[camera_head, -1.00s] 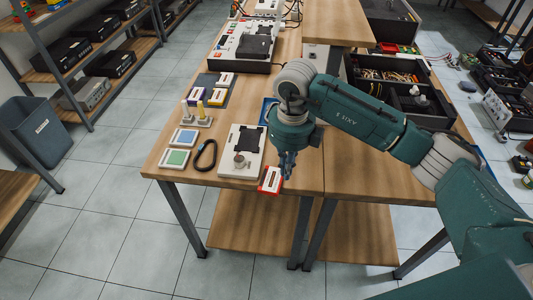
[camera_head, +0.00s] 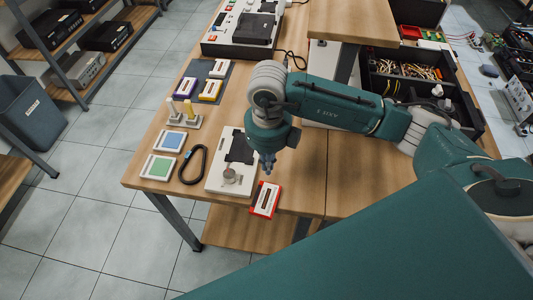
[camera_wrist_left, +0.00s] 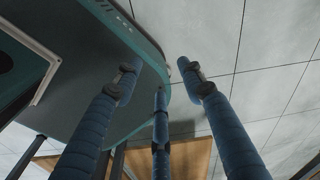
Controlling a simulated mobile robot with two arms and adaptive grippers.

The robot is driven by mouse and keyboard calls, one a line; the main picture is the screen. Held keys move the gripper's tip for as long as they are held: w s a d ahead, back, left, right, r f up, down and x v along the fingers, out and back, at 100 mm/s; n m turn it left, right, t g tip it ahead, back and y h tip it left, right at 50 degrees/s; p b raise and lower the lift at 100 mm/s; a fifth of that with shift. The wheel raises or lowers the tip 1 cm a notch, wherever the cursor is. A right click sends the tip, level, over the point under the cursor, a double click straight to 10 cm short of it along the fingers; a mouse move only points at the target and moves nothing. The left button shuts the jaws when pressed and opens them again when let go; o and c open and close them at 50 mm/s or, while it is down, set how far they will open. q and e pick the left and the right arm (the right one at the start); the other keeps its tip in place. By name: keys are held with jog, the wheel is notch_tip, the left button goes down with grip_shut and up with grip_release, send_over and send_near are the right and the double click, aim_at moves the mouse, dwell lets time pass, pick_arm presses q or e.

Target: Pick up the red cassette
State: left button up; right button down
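The red cassette (camera_head: 265,199) lies flat near the front edge of the wooden table (camera_head: 300,190), with a white label strip on top. My right gripper (camera_head: 268,168) points down just behind the cassette in the head view. It looks apart from the cassette, and its fingers are too small to judge. My left gripper (camera_wrist_left: 160,85) shows in the left wrist view with its blue fingers spread apart and nothing between them. It does not show in the head view.
A white device (camera_head: 232,160) with a round knob stands left of the cassette. A black strap loop (camera_head: 193,164), blue (camera_head: 170,141) and green (camera_head: 159,167) squares, a peg stand (camera_head: 184,117) and purple (camera_head: 188,85) and yellow (camera_head: 210,90) cassettes lie further left. A parts box (camera_head: 420,80) stands at right.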

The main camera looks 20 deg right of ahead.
aim_at(269, 180)
jog(key=f, duration=0.2)
jog(key=f+p, duration=0.1)
jog(key=f, duration=0.2)
jog(key=shift+w+d, duration=0.15)
jog(key=shift+w, duration=0.05)
jog(key=shift+f, duration=0.2)
jog(key=shift+s, duration=0.25)
jog(key=shift+s+d+b, duration=0.2)
jog(key=shift+s+b, duration=0.15)
jog(key=shift+s, duration=0.5)
pick_arm(q)
jog(key=shift+w+d+r, duration=0.4)
jog(key=shift+w+r, duration=0.1)
jog(key=shift+w, duration=0.3)
pick_arm(e)
jog(key=shift+r, duration=0.1)
